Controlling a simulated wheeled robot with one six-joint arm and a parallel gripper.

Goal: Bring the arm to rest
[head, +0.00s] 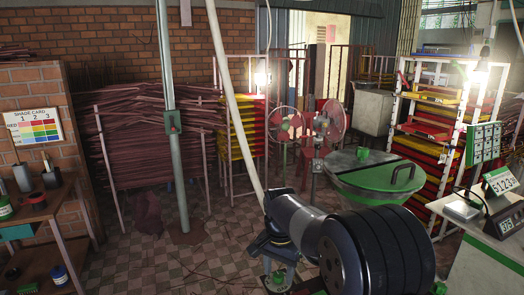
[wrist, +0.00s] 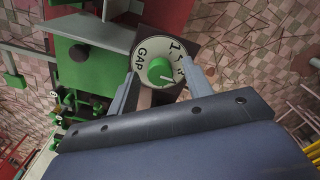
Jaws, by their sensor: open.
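My gripper (wrist: 159,62) shows in the wrist view with its two grey fingers spread apart. A white round dial (wrist: 143,70) marked GAP with numbers shows between and beyond the fingers. A green knob (wrist: 160,72) sits at the dial's middle. The fingers appear on either side of the dial, with nothing visibly held. I cannot tell how far the fingertips are from the knob.
A green-topped round drum (head: 375,175) stands just behind my arm. A bench with a scale (head: 462,210) is at right, by a rack of trays (head: 430,150). A post (head: 170,100) and wooden shelf (head: 40,212) stand left. The checkered floor (head: 165,262) is mostly clear at left centre.

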